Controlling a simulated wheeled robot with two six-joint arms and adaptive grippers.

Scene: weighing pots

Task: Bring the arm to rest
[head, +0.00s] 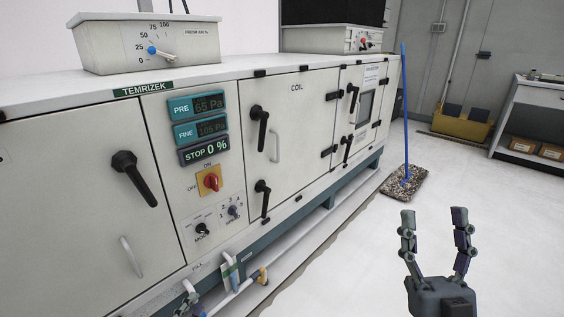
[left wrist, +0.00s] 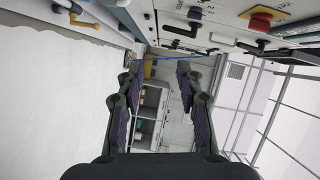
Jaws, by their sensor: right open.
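My right gripper (head: 433,214) is in the lower right of the head view. Its two fingers point up, spread apart with nothing between them, over the white floor. My left gripper (left wrist: 157,80) fills the lower middle of the left wrist view, with its fingers wide apart and nothing held. In the head view only a small part of it seems to show at the bottom edge, left of centre, in front of the white machine cabinet (head: 300,110). Most of both arms is out of view.
The cabinet has black handles, a red and yellow switch (head: 209,182) and pipes with a valve (head: 262,275) low in front. A mop (head: 404,184) with a blue pole stands at its far end. A shelf unit (head: 535,115) stands far right. The floor between is clear.

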